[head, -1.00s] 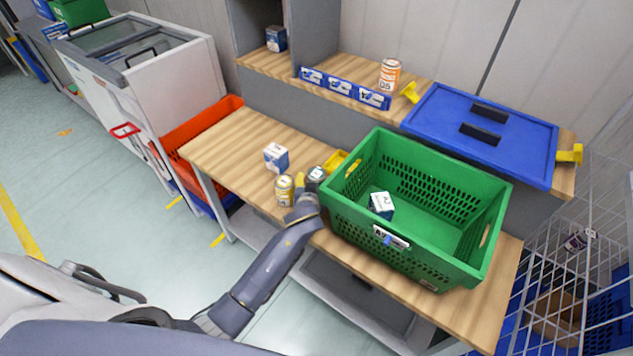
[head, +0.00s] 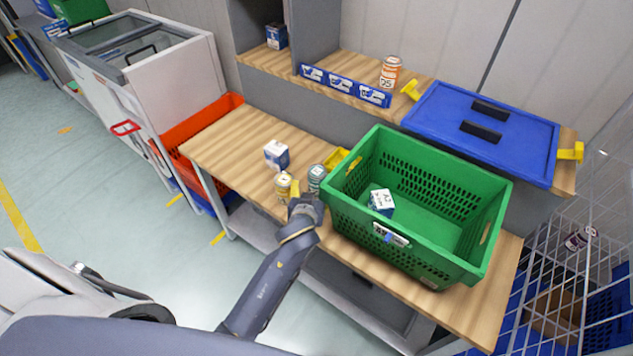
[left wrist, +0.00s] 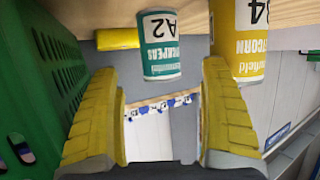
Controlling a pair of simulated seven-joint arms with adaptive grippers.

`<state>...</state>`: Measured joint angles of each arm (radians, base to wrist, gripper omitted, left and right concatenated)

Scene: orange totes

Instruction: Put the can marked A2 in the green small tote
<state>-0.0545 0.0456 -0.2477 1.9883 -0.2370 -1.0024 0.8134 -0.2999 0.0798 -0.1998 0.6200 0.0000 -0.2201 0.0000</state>
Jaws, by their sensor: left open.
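The teal can marked A2 (head: 316,176) stands on the wooden table just left of the green tote (head: 440,262). My left gripper (head: 307,194) is at the table's front edge, close in front of this can. In the left wrist view, which is upside down, the A2 can (left wrist: 161,45) lies ahead between the open yellow fingers (left wrist: 160,115), beyond their tips or near them; contact cannot be told. A yellow sweetcorn can (left wrist: 240,40) stands beside it, partly behind one finger; it also shows in the head view (head: 283,187). My right gripper is not seen.
A blue-white carton (head: 276,155) stands behind the cans. A carton (head: 381,203) lies inside the green tote. The table's left end is clear.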

